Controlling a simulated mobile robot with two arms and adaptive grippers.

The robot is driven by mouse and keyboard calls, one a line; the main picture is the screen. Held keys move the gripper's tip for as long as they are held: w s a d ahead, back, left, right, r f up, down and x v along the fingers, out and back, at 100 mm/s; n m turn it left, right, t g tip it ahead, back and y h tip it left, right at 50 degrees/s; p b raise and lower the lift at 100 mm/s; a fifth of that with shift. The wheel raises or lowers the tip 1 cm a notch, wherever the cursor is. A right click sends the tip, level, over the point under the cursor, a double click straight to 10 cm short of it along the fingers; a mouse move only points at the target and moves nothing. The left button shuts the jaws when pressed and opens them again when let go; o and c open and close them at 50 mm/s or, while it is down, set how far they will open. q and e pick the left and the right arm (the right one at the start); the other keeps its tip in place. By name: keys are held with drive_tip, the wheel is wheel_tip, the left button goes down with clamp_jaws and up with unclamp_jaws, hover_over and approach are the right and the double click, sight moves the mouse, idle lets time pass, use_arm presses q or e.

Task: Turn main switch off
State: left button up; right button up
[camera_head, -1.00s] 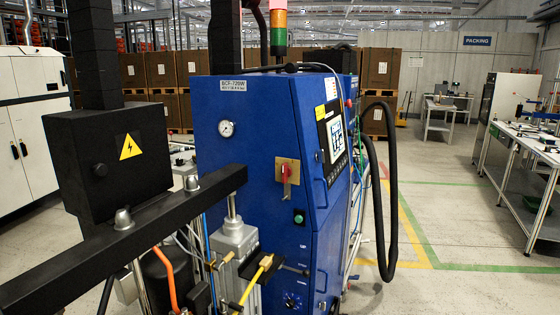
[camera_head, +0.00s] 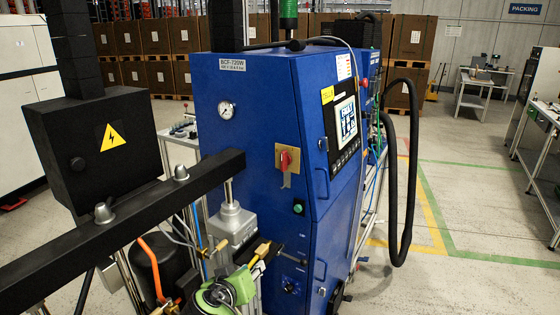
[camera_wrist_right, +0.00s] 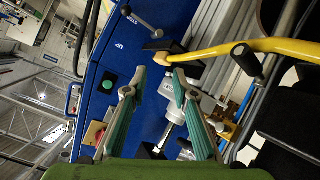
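The main switch (camera_head: 287,160) is a red rotary handle on a yellow plate on the front of the blue drum pump cabinet (camera_head: 255,110). Its handle looks upright. In the right wrist view the switch (camera_wrist_right: 95,133) shows at the lower left, partly cut off by my gripper. My right gripper (camera_wrist_right: 160,78) is open with nothing between its teal-padded fingers. In the head view the right gripper (camera_head: 238,284) is at the bottom, below and left of the switch and apart from it. My left gripper is not in view.
A green button (camera_head: 298,207) sits below the switch. A yellow hose (camera_wrist_right: 285,47) and a grey cylinder (camera_head: 232,222) are close to my right gripper. A black beam (camera_head: 130,220) crosses the left front.

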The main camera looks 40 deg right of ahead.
drive_tip(key=w+d+r+m+h, duration=0.1)
drive_tip(key=w+r+m+h, duration=0.1)
drive_tip(key=r, duration=0.4)
drive_tip(key=w+d+r+m+h, duration=0.1)
drive_tip(key=w+d+r+m, duration=0.1)
drive_tip(key=r, duration=0.3)
drive_tip(key=m+g+h, duration=0.2)
drive_tip(key=m+h, duration=0.2)
approach(282, 161)
drive_tip(key=shift+t, duration=0.3)
drive_tip(key=p+x, duration=0.5)
drive_tip(key=x, duration=0.2)
drive_tip(key=shift+s+d+r+p, duration=0.1)
drive_tip(key=shift+d+r+p, duration=0.1)
drive_tip(key=shift+d+p, duration=0.1)
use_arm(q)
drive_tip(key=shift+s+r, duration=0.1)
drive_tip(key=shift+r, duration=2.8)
use_arm(e)
drive_tip(key=shift+w+d+f, duration=0.15)
drive_tip(key=shift+w+d, duration=0.05)
drive_tip(key=shift+d, duration=0.35)
clamp_jaws()
